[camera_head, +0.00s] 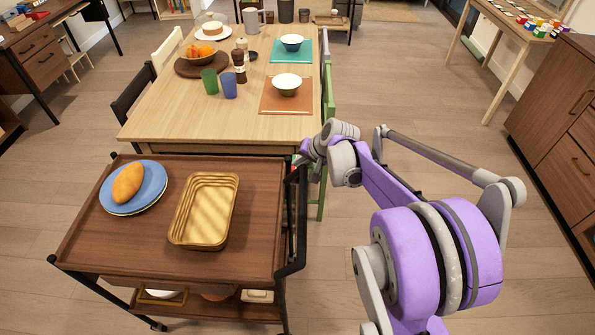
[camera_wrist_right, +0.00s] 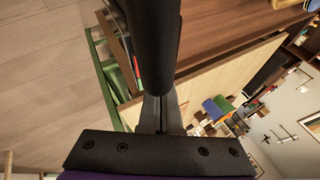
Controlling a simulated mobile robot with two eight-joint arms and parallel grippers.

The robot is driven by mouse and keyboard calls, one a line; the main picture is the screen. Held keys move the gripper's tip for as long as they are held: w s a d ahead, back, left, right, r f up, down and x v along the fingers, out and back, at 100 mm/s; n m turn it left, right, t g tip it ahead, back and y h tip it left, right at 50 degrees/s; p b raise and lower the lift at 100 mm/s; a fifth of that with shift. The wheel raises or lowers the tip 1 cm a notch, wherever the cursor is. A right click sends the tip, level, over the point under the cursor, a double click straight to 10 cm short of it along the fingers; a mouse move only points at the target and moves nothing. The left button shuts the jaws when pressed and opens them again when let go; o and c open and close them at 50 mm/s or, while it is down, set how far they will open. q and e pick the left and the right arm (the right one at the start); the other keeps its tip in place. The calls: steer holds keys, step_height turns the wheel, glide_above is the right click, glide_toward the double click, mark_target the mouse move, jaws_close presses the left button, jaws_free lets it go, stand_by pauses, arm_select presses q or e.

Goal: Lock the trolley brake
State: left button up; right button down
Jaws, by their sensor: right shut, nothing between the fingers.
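The trolley (camera_head: 260,215) stands at the lower left of the head view, with a brown wooden top and black frame. A black handle bar (camera_head: 292,268) runs along its right side. I cannot make out the brake. My right gripper (camera_head: 298,162) is by the trolley's far right corner, partly hidden by my purple arm. In the right wrist view its grey fingers (camera_wrist_right: 162,115) are shut and empty. A thick black bar (camera_wrist_right: 153,45) stands right in front of them and hides their tips; I cannot tell whether they touch it. My left gripper is not in view.
On the trolley are a blue plate (camera_head: 155,193) with a bread-like item (camera_head: 128,182) and a gold tray (camera_head: 205,212). A laid dining table (camera_head: 180,128) stands just behind, with a green chair (camera_head: 328,100) at its right. Drawers (camera_head: 560,125) stand at far right; floor between is open.

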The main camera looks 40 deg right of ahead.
steer(key=shift+f, duration=0.1)
stand_by(0.7)
steer(key=shift+s+f, duration=0.1)
steer(key=shift+f, duration=0.2)
steer(key=shift+s+a+f+b, duration=0.1)
steer(key=shift+a+f+b, duration=0.05)
steer(key=shift+f+b, duration=0.3)
steer(key=shift+s+a+f+b, duration=0.15)
steer(key=shift+f+b, duration=0.15)
steer(key=shift+f, duration=0.15)
stand_by(1.0)
steer(key=shift+w+r, duration=0.1)
steer(key=shift+r, duration=0.05)
steer(key=shift+w+r+p, duration=0.15)
steer(key=shift+r+p, duration=0.35)
steer(key=shift+p, duration=0.05)
steer(key=shift+a+r+p, duration=0.1)
steer(key=shift+r+p, duration=0.2)
steer(key=shift+r, duration=0.3)
steer(key=shift+r, duration=0.1)
